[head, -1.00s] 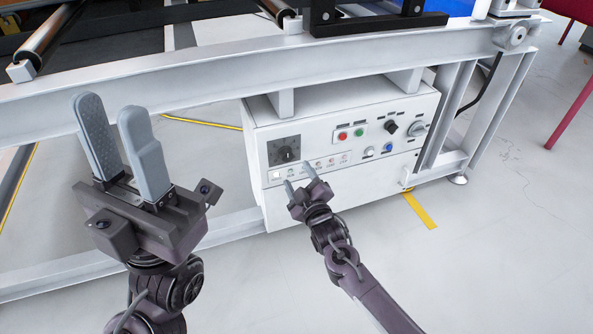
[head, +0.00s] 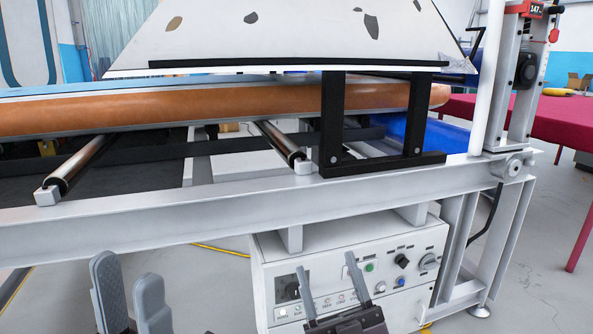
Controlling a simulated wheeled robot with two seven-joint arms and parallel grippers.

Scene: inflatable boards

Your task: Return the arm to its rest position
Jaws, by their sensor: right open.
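My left gripper (head: 132,272) shows at the bottom left, its two grey fingers pointing up, with a narrow gap between them. Nothing is seen held in it, and its body is cut off by the lower edge. My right gripper (head: 328,265) is open and empty, with two slim fingers pointing up. It stands in front of the white control box (head: 267,249) and hides part of its panel. I cannot tell if it touches the panel. Most of both arms is out of view below.
A grey steel frame beam (head: 120,235) crosses above both grippers. Above it are rollers (head: 80,163), an orange-edged board (head: 210,108) and a black bracket (head: 333,125). A red table (head: 560,130) stands at the right. Floor (head: 535,290) is clear at lower right.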

